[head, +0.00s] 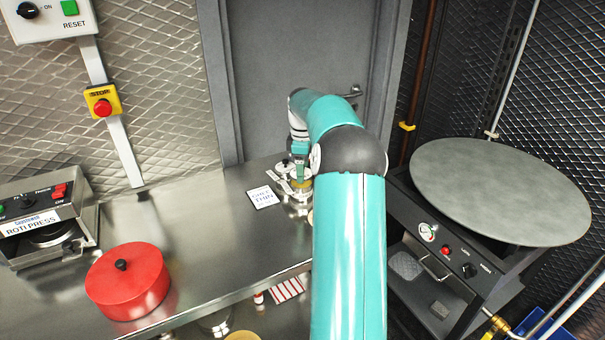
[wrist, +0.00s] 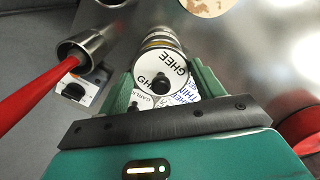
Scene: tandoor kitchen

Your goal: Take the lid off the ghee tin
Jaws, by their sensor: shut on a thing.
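In the wrist view, the ghee lid (wrist: 172,68) is a round white disc marked GHEE with a black knob. It sits between the two green fingers of my gripper (wrist: 164,78), which is shut on it. Gold and silver rings of the ghee tin (wrist: 160,38) show just beyond the lid; I cannot tell whether lid and tin touch. In the head view, my gripper (head: 300,181) is low over the counter's far right end, and my arm hides much of the tin there.
A white card (head: 262,197) lies left of my gripper. A red lidded pot (head: 127,285) and a roti press (head: 45,222) stand farther left on the steel counter (head: 215,230). A large round griddle (head: 500,185) is on the right. In the wrist view, a red-handled metal cup (wrist: 85,47) is close at left.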

